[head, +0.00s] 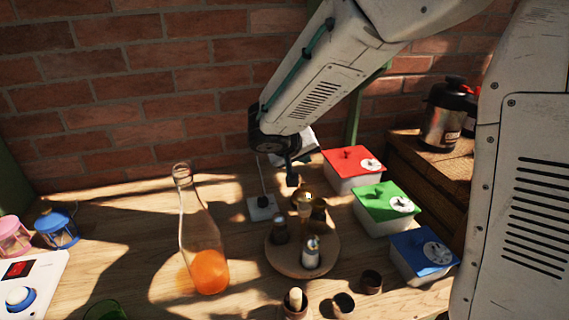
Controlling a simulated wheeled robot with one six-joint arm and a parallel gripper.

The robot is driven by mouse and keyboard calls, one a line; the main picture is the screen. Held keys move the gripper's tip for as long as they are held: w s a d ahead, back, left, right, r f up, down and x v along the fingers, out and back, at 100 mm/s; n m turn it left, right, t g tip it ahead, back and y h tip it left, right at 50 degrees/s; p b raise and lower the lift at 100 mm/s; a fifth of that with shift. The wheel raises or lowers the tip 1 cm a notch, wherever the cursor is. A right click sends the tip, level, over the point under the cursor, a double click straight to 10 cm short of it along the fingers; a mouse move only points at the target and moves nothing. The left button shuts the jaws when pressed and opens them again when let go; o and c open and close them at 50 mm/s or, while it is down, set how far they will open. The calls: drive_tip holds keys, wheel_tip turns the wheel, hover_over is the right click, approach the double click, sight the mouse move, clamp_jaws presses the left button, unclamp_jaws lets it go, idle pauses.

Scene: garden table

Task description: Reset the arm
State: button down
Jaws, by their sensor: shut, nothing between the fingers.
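My arm reaches in from the upper right, and my gripper (292,178) points down over the back of the wooden table (130,262). It is shut and holds nothing. Its fingertips are above the table, just behind a round wooden tray (329,262) that bears several small bottles, among them one with a pale body (311,254). The wrist partly hides what is behind it.
A bottle of orange liquid (209,270) stands left of the tray. Red-lidded (352,162), green-lidded (385,203) and blue-lidded (420,252) boxes stand to the right. Small cups (343,304) are in front. A brick wall (120,90) rises behind. The left table centre is fairly clear.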

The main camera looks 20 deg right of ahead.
drive_tip(key=s+d+r+g+y, duration=0.1)
drive_tip(key=s+r+y, duration=0.1)
drive_tip(key=s, duration=0.8)
drive_tip(key=s+d+r+g+y, duration=0.1)
drive_tip(key=s+r+g+y, duration=0.1)
drive_tip(key=s, duration=0.9)
drive_tip(key=s+d+r+g+y, duration=0.1)
drive_tip(key=s+r, duration=0.3)
drive_tip(key=s, duration=0.7)
drive_tip(key=shift+d+r+n+g+y, duration=0.15)
drive_tip(key=shift+d+n+g+y, duration=0.25)
drive_tip(key=shift+y, duration=0.5)
drive_tip(key=shift+s+d, duration=0.1)
